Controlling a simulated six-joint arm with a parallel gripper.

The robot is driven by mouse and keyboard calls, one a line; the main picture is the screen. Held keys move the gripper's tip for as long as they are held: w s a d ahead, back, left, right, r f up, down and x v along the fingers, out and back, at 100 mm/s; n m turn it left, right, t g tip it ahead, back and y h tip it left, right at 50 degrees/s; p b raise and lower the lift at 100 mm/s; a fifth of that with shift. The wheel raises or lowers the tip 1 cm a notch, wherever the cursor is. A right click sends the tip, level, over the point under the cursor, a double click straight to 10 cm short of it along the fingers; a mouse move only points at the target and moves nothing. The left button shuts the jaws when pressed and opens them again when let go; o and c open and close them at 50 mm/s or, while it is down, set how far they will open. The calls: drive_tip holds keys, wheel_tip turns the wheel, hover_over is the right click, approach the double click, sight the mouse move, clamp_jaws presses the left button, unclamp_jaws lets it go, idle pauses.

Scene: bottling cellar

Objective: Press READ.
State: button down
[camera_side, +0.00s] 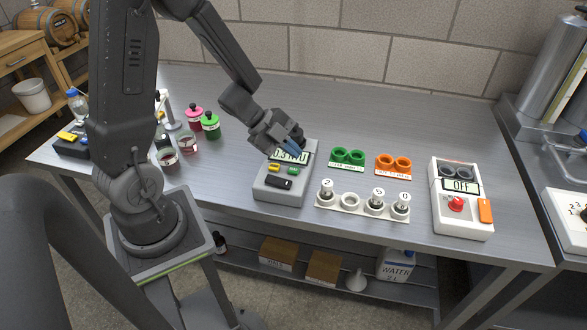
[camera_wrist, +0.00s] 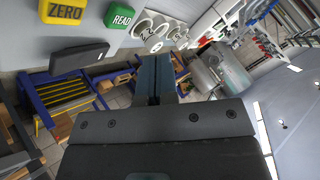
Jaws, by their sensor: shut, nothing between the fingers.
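The grey meter (camera_side: 262,190) stands on the steel bench with a display (camera_side: 302,157) that my gripper partly covers; the letters NTU seem to show. Its yellow button (camera_side: 274,167) and green button (camera_side: 293,171) sit below the display. In the wrist view the green button (camera_wrist: 120,17) is labelled READ and the yellow button (camera_wrist: 65,12) is labelled ZERO. My gripper (camera_side: 294,150) is shut and empty over the meter near the display, behind the green button in the side view. Its closed fingers (camera_wrist: 155,66) also show in the wrist view. I cannot tell their exact height above the meter.
A black bar (camera_side: 278,183) lies on the meter's front. To the right are a white vial rack (camera_side: 338,205), green holders (camera_side: 347,156), orange holders (camera_side: 393,164) and a white device showing OFF (camera_side: 461,220). Pink and green bottles (camera_side: 210,126) and beakers (camera_side: 168,160) stand left.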

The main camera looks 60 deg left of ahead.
drive_tip(key=shift+r, duration=1.25)
wheel_tip(320, 180, up, 12)
drive_tip(key=w+a+f+n+t+y, duration=0.15)
drive_tip(key=n+t+y, duration=0.25)
drive_tip(key=n+y, duration=0.45)
drive_tip(key=s+d+r+n+g+h, duration=0.1)
drive_tip(key=s+d+r+n+g, duration=0.1)
drive_tip(key=s+d+n, duration=0.2)
drive_tip(key=s+d+r+n+g+h, duration=0.1)
drive_tip(key=s+d+r+n+g, duration=0.1)
drive_tip(key=s+d, duration=0.4)
drive_tip(key=s+n+g, duration=0.1)
drive_tip(key=s+n, duration=0.1)
drive_tip(key=s, duration=0.2)
drive_tip(key=shift+s+r+g+h, duration=0.3)
drive_tip(key=shift+s+h, duration=0.05)
drive_tip(key=shift+s, duration=0.05)
